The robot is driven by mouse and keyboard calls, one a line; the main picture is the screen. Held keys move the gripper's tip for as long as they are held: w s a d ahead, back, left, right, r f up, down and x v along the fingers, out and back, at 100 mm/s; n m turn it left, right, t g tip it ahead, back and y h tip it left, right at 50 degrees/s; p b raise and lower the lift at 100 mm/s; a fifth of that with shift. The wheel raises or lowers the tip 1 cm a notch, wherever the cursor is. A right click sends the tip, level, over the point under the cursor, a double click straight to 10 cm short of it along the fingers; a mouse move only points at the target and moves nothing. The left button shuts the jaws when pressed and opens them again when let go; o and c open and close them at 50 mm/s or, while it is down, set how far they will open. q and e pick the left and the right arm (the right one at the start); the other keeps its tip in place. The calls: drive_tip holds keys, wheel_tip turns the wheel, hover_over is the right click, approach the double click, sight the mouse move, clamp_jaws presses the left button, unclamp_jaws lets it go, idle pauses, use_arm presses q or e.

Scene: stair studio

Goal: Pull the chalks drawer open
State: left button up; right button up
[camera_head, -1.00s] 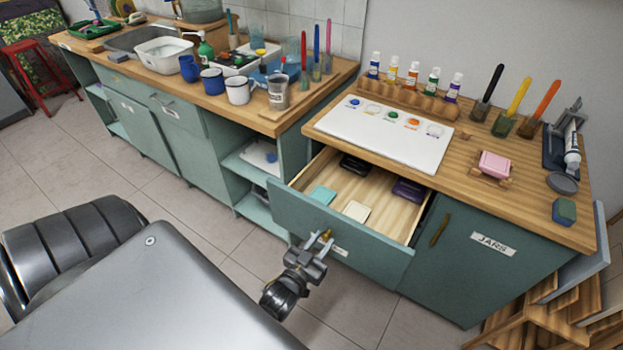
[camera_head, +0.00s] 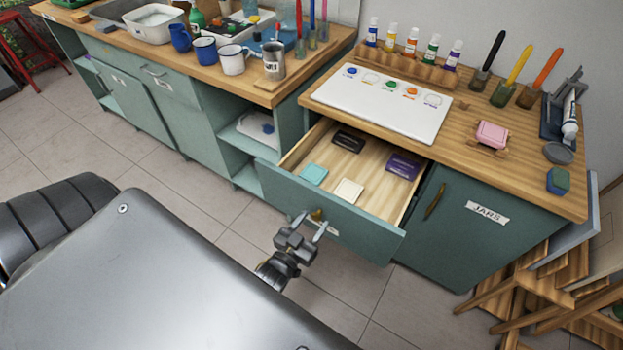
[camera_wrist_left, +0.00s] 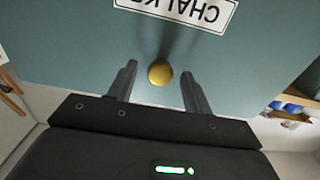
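The chalks drawer (camera_head: 335,216) is pulled out of the right cabinet and its inside shows in the head view. Several small boxes lie in it: teal (camera_head: 314,174), cream (camera_head: 349,191), black (camera_head: 348,140) and purple (camera_head: 403,166). In the left wrist view, the drawer front carries a "CHALKS" label (camera_wrist_left: 180,8) and a round brass knob (camera_wrist_left: 159,73). My left gripper (camera_wrist_left: 159,88) is open, with one finger on each side of the knob and a visible gap to both. It also shows at the drawer front in the head view (camera_head: 310,224). My right gripper is not in view.
A closed door labelled "JARS" (camera_head: 487,212) is right of the drawer. The worktop above holds a white palette (camera_head: 380,108), paint bottles and brushes. Wooden frames (camera_head: 560,290) lean at the lower right. Tiled floor (camera_head: 345,295) is bare in front of the drawer.

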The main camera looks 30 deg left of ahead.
use_arm(q)
drive_tip(key=s+b, duration=0.2)
drive_tip(key=s, duration=0.8)
drive_tip(key=shift+s, duration=0.4)
